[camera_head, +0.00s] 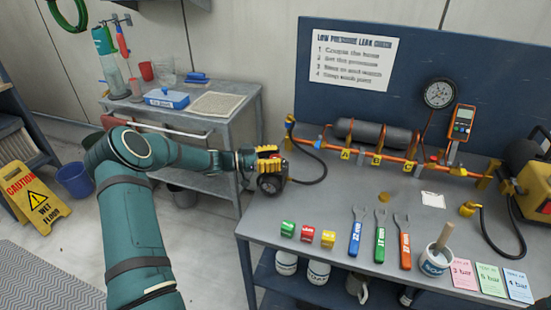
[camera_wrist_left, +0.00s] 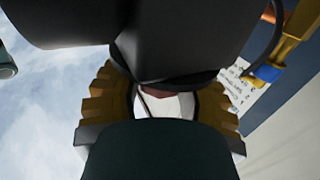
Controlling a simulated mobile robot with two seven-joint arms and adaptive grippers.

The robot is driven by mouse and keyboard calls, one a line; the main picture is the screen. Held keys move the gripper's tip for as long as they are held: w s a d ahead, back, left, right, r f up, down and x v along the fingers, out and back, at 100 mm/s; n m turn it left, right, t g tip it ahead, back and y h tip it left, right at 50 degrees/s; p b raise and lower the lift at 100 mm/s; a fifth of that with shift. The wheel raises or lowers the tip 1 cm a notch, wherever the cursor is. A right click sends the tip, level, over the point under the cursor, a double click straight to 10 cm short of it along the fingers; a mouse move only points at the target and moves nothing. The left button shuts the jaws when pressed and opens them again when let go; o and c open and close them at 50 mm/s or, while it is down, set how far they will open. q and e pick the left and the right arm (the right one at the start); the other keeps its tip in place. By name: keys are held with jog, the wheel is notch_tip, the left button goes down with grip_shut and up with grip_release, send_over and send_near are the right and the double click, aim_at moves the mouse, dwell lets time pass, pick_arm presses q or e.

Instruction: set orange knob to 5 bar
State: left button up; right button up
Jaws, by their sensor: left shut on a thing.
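My left gripper (camera_head: 268,170) is at the left edge of the workbench, its yellow ribbed fingers closed at the end of a black hose (camera_head: 322,172). The hose runs up to the left end of the orange pipe manifold (camera_head: 400,160). In the left wrist view the gripper (camera_wrist_left: 160,105) has a dark part and a pale, reddish piece between its fingers; the hose end itself is mostly hidden. A round dial gauge (camera_head: 439,93) stands above the manifold, its reading too small to tell. I cannot clearly pick out the orange knob. My right gripper is not in view.
An orange digital meter (camera_head: 461,122) stands beside the gauge. A yellow machine (camera_head: 535,190) is at the right. Wrenches, small coloured blocks, a white pot (camera_head: 434,260) and bar-marked cards (camera_head: 490,279) line the workbench front (camera_head: 330,205). A grey side table (camera_head: 225,115) stands behind.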

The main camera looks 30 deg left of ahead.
pick_arm(q)
jog(key=m+g+h, duration=0.2)
jog(key=g, duration=0.1)
jog(key=m+g+h, duration=0.1)
jog(key=m+g, duration=0.2)
jog(key=shift+w+r+g+h, duration=0.1)
jog(key=shift+g+h, duration=0.3)
jog(key=shift+g, duration=0.3)
jog(key=o, duration=1.2)
jog(key=shift+c, duration=0.2)
jog(key=v, duration=1.2)
